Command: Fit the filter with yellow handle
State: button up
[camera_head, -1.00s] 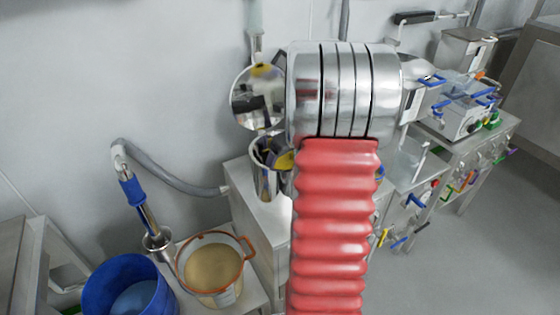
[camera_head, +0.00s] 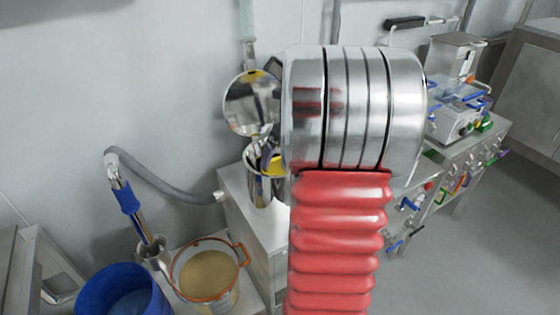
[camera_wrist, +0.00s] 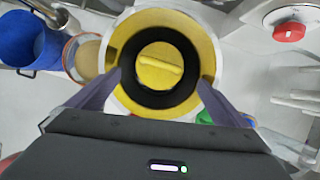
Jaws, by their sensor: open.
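A yellow filter handle (camera_wrist: 160,68) sits in the middle of a black ring (camera_wrist: 160,40) with a yellow band (camera_wrist: 128,36) around it, seen from above in the wrist view. A pale rim surrounds the band. In the head view, a steel canister (camera_head: 262,188) stands on a cabinet with yellow (camera_head: 279,167) showing at its mouth. Its round mirror-like lid (camera_head: 250,103) is raised behind it. My gripper (camera_wrist: 160,78) is open, its two fingers on either side of the black ring. I cannot tell whether they touch it. My arm hides the gripper in the head view.
A blue bucket (camera_head: 122,290) and an orange-rimmed pot of tan powder (camera_head: 206,272) stand at lower left. A grey hose (camera_head: 170,180) with a blue-gripped wand is beside them. A bench with blue-handled equipment (camera_head: 455,115) is at right. The floor at right is clear.

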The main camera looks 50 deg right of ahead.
jog(key=v, duration=0.6)
dwell(0.9)
